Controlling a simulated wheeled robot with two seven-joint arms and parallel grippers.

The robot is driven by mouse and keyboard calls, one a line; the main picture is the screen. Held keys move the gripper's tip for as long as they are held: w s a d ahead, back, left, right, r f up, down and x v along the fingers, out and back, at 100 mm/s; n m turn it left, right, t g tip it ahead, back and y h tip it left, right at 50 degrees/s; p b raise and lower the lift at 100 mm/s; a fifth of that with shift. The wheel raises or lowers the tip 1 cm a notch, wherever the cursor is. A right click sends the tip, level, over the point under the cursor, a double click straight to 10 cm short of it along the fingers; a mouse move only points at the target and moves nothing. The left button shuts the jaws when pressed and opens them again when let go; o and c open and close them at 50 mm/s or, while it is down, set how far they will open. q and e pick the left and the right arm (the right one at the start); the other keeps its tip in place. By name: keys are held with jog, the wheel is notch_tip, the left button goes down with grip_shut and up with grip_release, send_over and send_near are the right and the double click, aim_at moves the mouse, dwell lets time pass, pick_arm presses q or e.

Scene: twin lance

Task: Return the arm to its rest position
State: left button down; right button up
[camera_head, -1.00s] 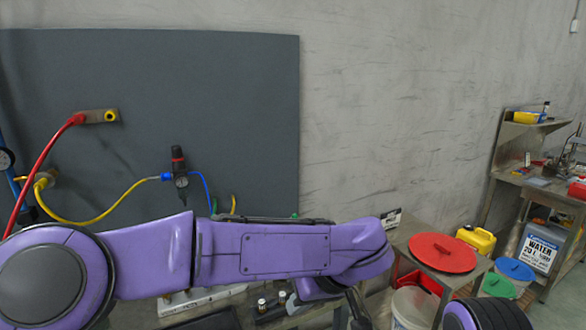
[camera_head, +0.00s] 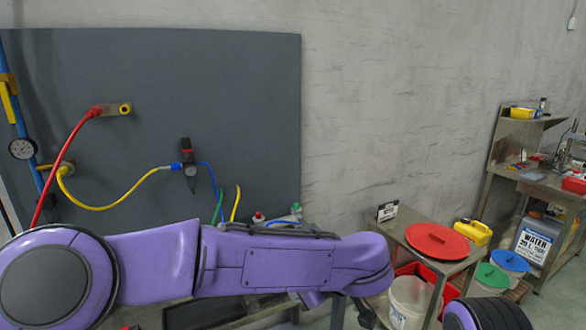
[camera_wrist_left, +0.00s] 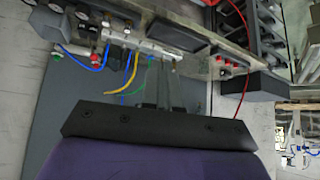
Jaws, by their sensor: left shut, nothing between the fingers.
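My left arm (camera_head: 285,265), purple with dark joints, comes in from the left of the head view and stretches across the bottom. Its far end bends down near the picture's lower edge. My left gripper (camera_wrist_left: 165,70) shows in the left wrist view beyond a dark mounting plate (camera_wrist_left: 150,128). Its thin grey fingers are shut, with nothing between them. They point toward a workbench (camera_wrist_left: 225,55), and I cannot tell the distance. My right gripper is not in view.
A grey board (camera_head: 240,100) carries a red hose (camera_head: 62,160), a yellow hose (camera_head: 115,202) and a regulator (camera_head: 188,165). A side table with a red lid (camera_head: 437,240), a white bucket (camera_head: 408,300) and a water container (camera_head: 540,243) stand at the right.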

pick_arm(q)
jog(key=w+a+f+n+t+b, duration=0.1)
jog(key=a+f+t, duration=0.3)
jog(key=f, duration=0.5)
jog(key=w+a+f+n+t+b, duration=0.1)
jog(key=w+a+f+t+b, duration=0.1)
jog(key=a+f, duration=0.5)
jog(key=s+a+f+m+g+h+b, duration=0.1)
jog(key=s+a+f, duration=0.15)
jog(key=f, duration=0.35)
jog(key=s+a+f+m+h, duration=0.1)
jog(key=s+f, duration=0.2)
jog(key=f, duration=0.3)
jog(key=s+a+f+g+b, duration=0.2)
jog(key=s+a+f, duration=0.3)
jog(key=s, duration=0.4)
jog(key=s+a+f+m+g+b, duration=0.1)
jog(key=s+a+f+g+b, duration=0.1)
jog(key=s+a+f, duration=0.4)
jog(key=s+a+f+g+b, duration=0.1)
jog(key=s+a+f+g, duration=0.2)
jog(key=s, duration=1)
jog(key=a+f, duration=0.3)
jog(key=f, duration=0.2)
jog(key=shift+m+b, duration=0.3)
jog(key=shift+b, duration=0.1)
